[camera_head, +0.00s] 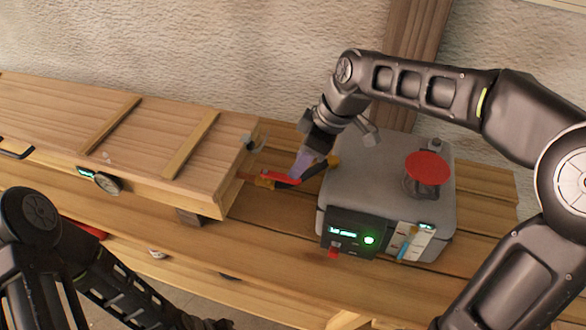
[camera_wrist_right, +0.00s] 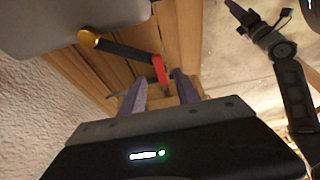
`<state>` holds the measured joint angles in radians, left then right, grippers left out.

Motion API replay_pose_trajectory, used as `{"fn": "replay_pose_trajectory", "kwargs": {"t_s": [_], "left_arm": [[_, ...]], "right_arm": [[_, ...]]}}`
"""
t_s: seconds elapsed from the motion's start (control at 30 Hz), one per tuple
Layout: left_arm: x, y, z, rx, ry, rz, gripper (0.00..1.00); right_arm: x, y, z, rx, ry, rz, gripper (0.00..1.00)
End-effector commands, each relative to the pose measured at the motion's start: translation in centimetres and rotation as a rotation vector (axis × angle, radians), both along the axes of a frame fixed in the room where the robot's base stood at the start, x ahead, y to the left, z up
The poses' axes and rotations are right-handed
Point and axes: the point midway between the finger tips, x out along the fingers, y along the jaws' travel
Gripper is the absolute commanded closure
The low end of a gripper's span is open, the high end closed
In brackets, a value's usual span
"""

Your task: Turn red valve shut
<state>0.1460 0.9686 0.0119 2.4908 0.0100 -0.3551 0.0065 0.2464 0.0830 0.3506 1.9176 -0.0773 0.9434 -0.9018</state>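A lever valve with a red handle (camera_head: 281,179) and a dark arm sits at the gap between the wooden box and the grey machine, with brass-coloured fittings beside it. In the right wrist view the red handle (camera_wrist_right: 159,70) points toward my fingers, and a brass knob is at the lever's other end. My right gripper (camera_head: 302,164) is just above the handle. Its two purple-grey fingers (camera_wrist_right: 160,91) are apart, with the handle's end in front of or between them; contact cannot be told. My left gripper (camera_head: 215,324) is at the bottom edge, mostly cut off.
The grey machine (camera_head: 343,195) has a large round red knob (camera_head: 428,168) on top and a lit green display in front. A slatted wooden box (camera_head: 150,125) with a gauge (camera_head: 107,183) is at left.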

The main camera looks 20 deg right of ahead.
Motion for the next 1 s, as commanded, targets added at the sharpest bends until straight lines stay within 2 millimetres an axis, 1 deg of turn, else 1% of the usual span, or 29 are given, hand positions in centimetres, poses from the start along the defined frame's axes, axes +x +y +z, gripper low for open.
{"fn": "replay_pose_trajectory", "kwargs": {"t_s": [0.1,0.3,0.43,0.63,1.0], "left_arm": [[-0.1,0.0,0.5,0.001,0.001,0.001,0.53],[-0.1,0.0,0.8,0.003,0.003,0.001,0.53],[-0.1,0.1,0.8,0.002,0.004,0.001,0.53],[-0.1,0.1,0.7,0.002,0.004,0.001,0.53],[-0.1,0.0,0.8,0.003,0.003,0.001,0.53]], "right_arm": [[0.3,0.7,-1.8,0.001,0.005,0.003,0.62],[0.9,1.4,-3.9,-0.001,0.001,0.001,0.62],[1.0,1.5,-4.4,0.000,0.000,0.001,0.62],[1.0,1.5,-4.3,0.000,0.000,0.001,0.62],[1.0,1.5,-4.3,0.000,0.000,0.001,0.92]]}}
